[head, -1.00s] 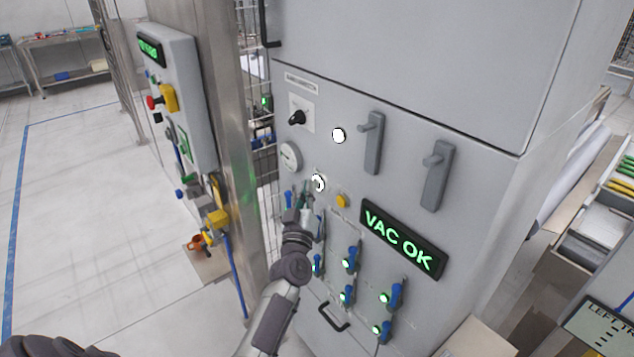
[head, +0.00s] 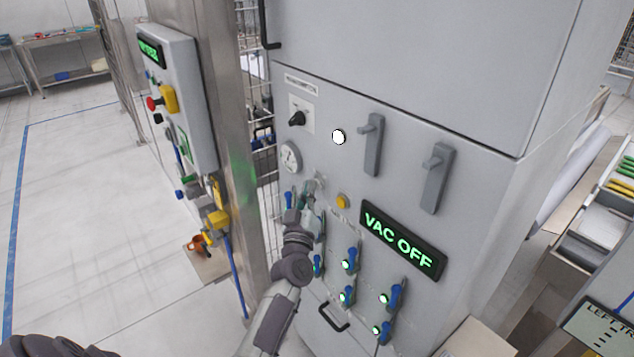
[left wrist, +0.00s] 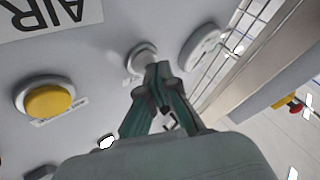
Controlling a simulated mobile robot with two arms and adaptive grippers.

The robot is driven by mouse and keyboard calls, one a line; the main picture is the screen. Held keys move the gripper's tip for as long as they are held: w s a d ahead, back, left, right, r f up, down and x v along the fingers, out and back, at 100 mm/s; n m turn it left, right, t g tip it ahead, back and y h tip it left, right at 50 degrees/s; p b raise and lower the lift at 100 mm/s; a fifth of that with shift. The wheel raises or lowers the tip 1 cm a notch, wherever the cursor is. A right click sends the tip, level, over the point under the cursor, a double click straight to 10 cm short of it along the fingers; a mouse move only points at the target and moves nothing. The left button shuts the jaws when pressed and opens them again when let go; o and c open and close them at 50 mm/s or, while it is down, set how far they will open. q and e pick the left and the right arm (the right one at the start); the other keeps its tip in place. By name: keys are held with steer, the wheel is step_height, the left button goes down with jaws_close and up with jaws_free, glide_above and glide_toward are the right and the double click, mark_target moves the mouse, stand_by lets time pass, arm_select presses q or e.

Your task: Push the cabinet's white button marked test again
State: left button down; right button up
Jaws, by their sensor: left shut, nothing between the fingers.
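The cabinet (head: 460,120) has a small round white button (head: 317,180), now unlit, beside the gauge; it also shows in the left wrist view (left wrist: 141,56). Its label is too small to read. My left gripper (head: 308,196) is shut and empty, with its tips at this button. In the left wrist view the green fingers (left wrist: 158,72) overlap the button's lower right edge; I cannot tell whether they touch it. The display (head: 402,240) reads VAC OFF in green. My right gripper is not in view.
A yellow button (head: 343,201) is right of the white one. A bright white round light or button (head: 338,136) is above. A black knob (head: 297,118), a gauge (head: 290,157), blue valves (head: 350,258) with green lamps and two grey handles (head: 373,145) surround the area.

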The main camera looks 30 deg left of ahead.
arm_select(q)
steer(key=shift+s, duration=0.1)
steer(key=s, duration=0.1)
steer(key=s+a+p, duration=0.1)
steer(key=s, duration=0.1)
steer(key=s+a, duration=0.1)
steer(key=s, duration=0.1)
steer(key=shift+s+a+p, duration=0.15)
steer(key=shift+s+p, duration=0.1)
steer(key=shift+p, duration=0.05)
stand_by(0.5)
